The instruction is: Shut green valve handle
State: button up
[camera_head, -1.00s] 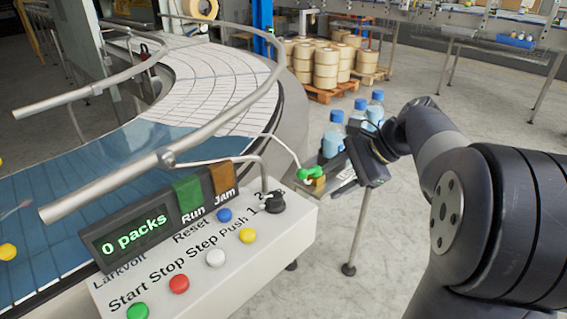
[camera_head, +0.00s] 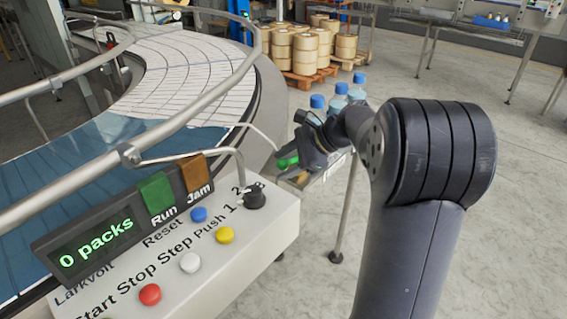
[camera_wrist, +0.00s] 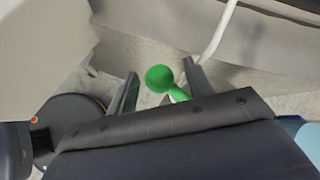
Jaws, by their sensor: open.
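The green valve handle (camera_head: 287,162) shows just left of my gripper in the head view, beside the conveyor's outer side. In the wrist view its round green knob (camera_wrist: 160,78) and a short green stem lie between the two finger tips. My gripper (camera_head: 294,170) is open, with one finger on either side of the knob; the wrist view shows the fingers (camera_wrist: 161,88) apart from it, with a gap on the left. The valve body below the handle is mostly hidden by my gripper.
A control box with buttons (camera_head: 190,262) and a display (camera_head: 97,247) stands at the lower left. A curved conveyor (camera_head: 190,70) with a metal guide rail (camera_head: 215,95) is behind it. Blue-capped bottles (camera_head: 337,97) stand behind my gripper. Open floor lies to the right.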

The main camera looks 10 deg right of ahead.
jog(key=shift+w+a+f, duration=0.1)
jog(key=shift+a+f, duration=0.15)
jog(key=shift+c, duration=0.3)
grip_shut()
